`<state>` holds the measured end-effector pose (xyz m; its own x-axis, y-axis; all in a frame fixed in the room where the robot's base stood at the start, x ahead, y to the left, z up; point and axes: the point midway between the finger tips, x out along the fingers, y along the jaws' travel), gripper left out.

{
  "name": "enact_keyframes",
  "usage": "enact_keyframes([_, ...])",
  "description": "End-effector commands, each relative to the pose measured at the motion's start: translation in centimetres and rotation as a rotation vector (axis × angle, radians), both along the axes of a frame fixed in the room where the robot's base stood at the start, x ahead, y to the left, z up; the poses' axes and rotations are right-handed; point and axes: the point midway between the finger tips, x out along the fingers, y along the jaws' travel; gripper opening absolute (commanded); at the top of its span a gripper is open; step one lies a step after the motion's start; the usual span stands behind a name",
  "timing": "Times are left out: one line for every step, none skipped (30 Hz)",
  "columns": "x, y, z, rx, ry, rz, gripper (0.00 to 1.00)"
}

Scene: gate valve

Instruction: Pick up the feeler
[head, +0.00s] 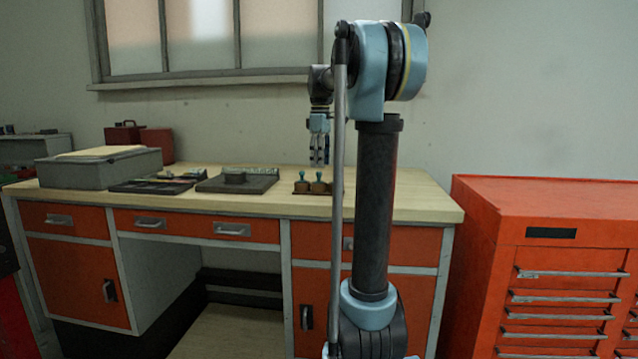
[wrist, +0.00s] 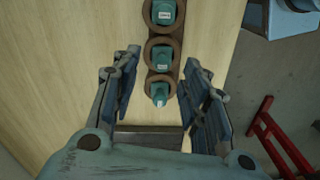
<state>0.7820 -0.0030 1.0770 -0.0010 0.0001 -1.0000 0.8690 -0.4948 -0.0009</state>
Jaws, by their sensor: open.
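Three teal-topped pieces stand in a row in round brown holders on the bench. The wrist view shows the far one (wrist: 163,13), the middle one (wrist: 160,56) and the near one (wrist: 158,92); the far two bear small pale labels. I cannot tell for sure which piece is the feeler. My gripper (wrist: 160,62) is open and empty, pointing down, with its fingers either side of the row's line. In the head view my gripper (head: 319,162) hangs above the bench, over the holder row (head: 312,187), which my arm partly hides.
The wooden bench (head: 400,199) also carries a dark plate with a round part (head: 237,183), a flat tool tray (head: 150,186), a grey box (head: 98,168) and a red box (head: 157,143). An orange drawer cabinet (head: 560,222) stands at the right. The bench's right end is bare.

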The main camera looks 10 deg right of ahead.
Motion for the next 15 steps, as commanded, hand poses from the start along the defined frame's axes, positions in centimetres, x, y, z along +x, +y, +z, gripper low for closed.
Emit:
enact_keyframes([0.0, 0.0, -0.2, 0.000, 0.000, 0.000, 0.41])
enact_keyframes([0.0, 0.1, -0.4, 0.000, 0.000, 0.000, 0.41])
enact_keyframes([0.0, 0.1, -0.7, 0.000, 0.000, 0.000, 0.41])
enact_keyframes([0.0, 0.2, -1.1, 0.000, 0.000, 0.001, 0.41])
enact_keyframes([0.0, 0.3, -1.5, 0.000, 0.000, 0.001, 0.41])
enact_keyframes([0.0, 0.4, -2.0, 0.000, 0.000, 0.001, 0.41])
enact_keyframes([0.0, 0.5, -2.5, 0.000, 0.000, 0.001, 0.41])
enact_keyframes([-0.1, 0.5, -2.9, 0.000, 0.000, 0.002, 0.41])
enact_keyframes([-0.1, 0.6, -3.4, 0.000, 0.000, 0.001, 0.41])
enact_keyframes([-0.1, 0.6, -3.8, 0.000, 0.000, 0.001, 0.41])
enact_keyframes([0.0, 0.6, -4.1, 0.000, 0.000, 0.001, 0.41])
enact_keyframes([-0.1, 0.6, -4.5, 0.000, 0.000, 0.001, 0.41])
enact_keyframes([-0.1, 0.6, -4.7, 0.000, 0.000, 0.001, 0.41])
enact_keyframes([-0.1, 0.6, -4.9, 0.000, 0.000, 0.001, 0.41])
enact_keyframes([-0.1, 0.5, -5.1, 0.000, 0.000, 0.001, 0.41])
